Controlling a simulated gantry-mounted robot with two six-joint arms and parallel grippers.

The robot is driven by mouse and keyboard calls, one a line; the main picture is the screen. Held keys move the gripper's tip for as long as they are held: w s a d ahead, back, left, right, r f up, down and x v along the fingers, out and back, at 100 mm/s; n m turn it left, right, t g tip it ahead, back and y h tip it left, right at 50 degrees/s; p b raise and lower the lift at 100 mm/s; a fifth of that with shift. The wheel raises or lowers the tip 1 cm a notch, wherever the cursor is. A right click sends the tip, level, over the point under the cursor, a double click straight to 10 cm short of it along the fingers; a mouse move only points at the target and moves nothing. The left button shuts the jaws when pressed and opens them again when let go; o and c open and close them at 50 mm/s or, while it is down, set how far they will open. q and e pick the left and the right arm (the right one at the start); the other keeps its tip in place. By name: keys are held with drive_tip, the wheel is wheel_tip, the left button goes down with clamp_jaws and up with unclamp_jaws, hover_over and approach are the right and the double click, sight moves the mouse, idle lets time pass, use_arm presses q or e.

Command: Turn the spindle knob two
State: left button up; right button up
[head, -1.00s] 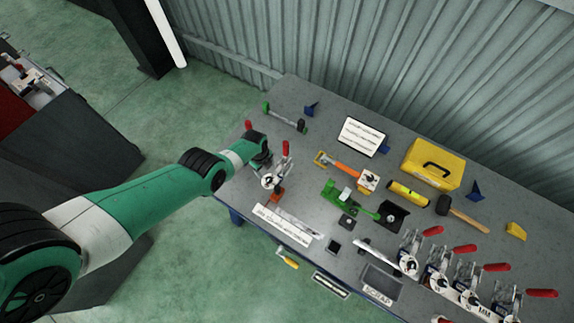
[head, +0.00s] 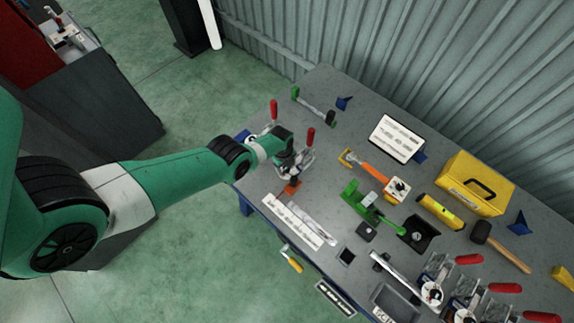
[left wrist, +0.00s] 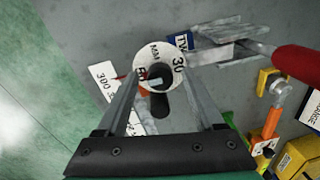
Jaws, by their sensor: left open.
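A toggle clamp with a red handle (head: 310,138) stands at the left end of the grey workbench. My left gripper (head: 291,172) is over this clamp and hides most of it in the head view. In the left wrist view a white dial (left wrist: 144,56) marked 30 carries a black spindle knob (left wrist: 160,80). The open fingers of my left gripper (left wrist: 162,72) reach down on both sides of the dial and knob. I cannot tell whether they touch. The left wrist view does not clearly show which knob is number two. My right gripper is not in view.
Several similar clamps with white dials (head: 432,293) stand at the bench's lower right. A corrugated wall (head: 420,70) bounds the back.

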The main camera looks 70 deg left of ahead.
use_arm(q)
drive_tip(key=shift+c, duration=0.2)
clamp_jaws()
